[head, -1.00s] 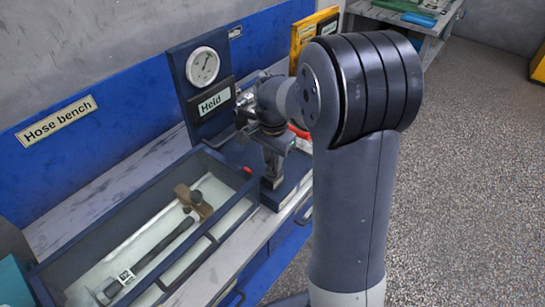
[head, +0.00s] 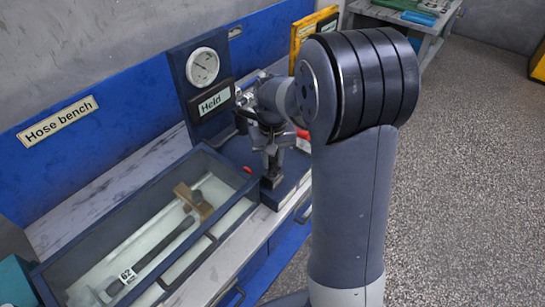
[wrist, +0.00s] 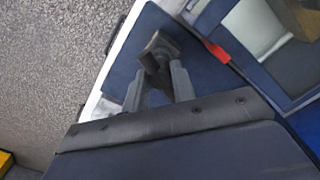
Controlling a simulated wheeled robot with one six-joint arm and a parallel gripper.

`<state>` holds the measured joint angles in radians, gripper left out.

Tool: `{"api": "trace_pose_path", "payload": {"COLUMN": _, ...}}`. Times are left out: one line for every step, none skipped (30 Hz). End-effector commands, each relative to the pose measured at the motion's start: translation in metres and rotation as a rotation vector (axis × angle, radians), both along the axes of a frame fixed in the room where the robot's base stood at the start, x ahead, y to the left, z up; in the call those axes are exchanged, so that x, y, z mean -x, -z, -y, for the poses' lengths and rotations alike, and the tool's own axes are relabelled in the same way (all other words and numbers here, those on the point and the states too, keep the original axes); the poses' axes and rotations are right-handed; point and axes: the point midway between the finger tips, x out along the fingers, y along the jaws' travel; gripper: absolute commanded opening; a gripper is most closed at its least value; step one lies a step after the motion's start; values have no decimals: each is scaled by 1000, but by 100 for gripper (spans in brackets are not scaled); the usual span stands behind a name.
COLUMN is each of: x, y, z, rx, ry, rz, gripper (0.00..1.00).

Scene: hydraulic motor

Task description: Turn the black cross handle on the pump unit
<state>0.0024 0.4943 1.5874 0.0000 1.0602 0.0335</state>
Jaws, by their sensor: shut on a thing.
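The pump unit's dark blue base (head: 288,190) stands on the bench just right of the tray. The wrist view shows the same blue base (wrist: 190,65) below my gripper. My gripper (wrist: 163,75) points down, its two grey fingers shut on the black cross handle (wrist: 158,45). Only part of the handle shows; the fingers and wrist hide the rest. In the head view my gripper (head: 271,172) is at the handle, low over the base, partly hidden by my arm.
A glass-topped blue tray (head: 120,205) holding a dark rod lies left of the pump unit. A round gauge (head: 202,67) and a "Held" sign (head: 214,101) stand behind. A small red part (wrist: 217,52) lies beside the tray. Open floor (head: 460,180) is on the right.

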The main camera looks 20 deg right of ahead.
Motion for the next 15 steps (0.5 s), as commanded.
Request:
{"api": "trace_pose_path", "payload": {"x": 0, "y": -1, "z": 0, "rx": 0, "ry": -30, "rz": 1, "gripper": 2}}
{"api": "trace_pose_path", "payload": {"x": 0, "y": -1, "z": 0, "rx": 0, "ry": -48, "rz": 1, "gripper": 2}}
{"api": "trace_pose_path", "payload": {"x": 0, "y": -1, "z": 0, "rx": 0, "ry": -69, "rz": 1, "gripper": 2}}
{"api": "trace_pose_path", "payload": {"x": 0, "y": -1, "z": 0, "rx": 0, "ry": -85, "rz": 1, "gripper": 2}}
{"api": "trace_pose_path", "payload": {"x": 0, "y": -1, "z": 0, "rx": 0, "ry": -98, "rz": 1, "gripper": 2}}
{"api": "trace_pose_path", "payload": {"x": 0, "y": -1, "z": 0, "rx": 0, "ry": -116, "rz": 1, "gripper": 2}}
{"api": "trace_pose_path", "payload": {"x": 0, "y": -1, "z": 0, "rx": 0, "ry": -127, "rz": 1, "gripper": 2}}
{"api": "trace_pose_path", "payload": {"x": 0, "y": -1, "z": 0, "rx": 0, "ry": -138, "rz": 1, "gripper": 2}}
{"api": "trace_pose_path", "payload": {"x": 0, "y": -1, "z": 0, "rx": 0, "ry": -150, "rz": 1, "gripper": 2}}
{"api": "trace_pose_path", "payload": {"x": 0, "y": -1, "z": 0, "rx": 0, "ry": -158, "rz": 1, "gripper": 2}}
{"api": "trace_pose_path", "payload": {"x": 0, "y": -1, "z": 0, "rx": 0, "ry": -165, "rz": 1, "gripper": 2}}
{"api": "trace_pose_path", "payload": {"x": 0, "y": -1, "z": 0, "rx": 0, "ry": -173, "rz": 1, "gripper": 2}}
{"api": "trace_pose_path", "payload": {"x": 0, "y": -1, "z": 0, "rx": 0, "ry": -178, "rz": 1, "gripper": 2}}
{"api": "trace_pose_path", "payload": {"x": 0, "y": -1, "z": 0, "rx": 0, "ry": -182, "rz": 1, "gripper": 2}}
{"api": "trace_pose_path", "payload": {"x": 0, "y": -1, "z": 0, "rx": 0, "ry": -186, "rz": 1, "gripper": 2}}
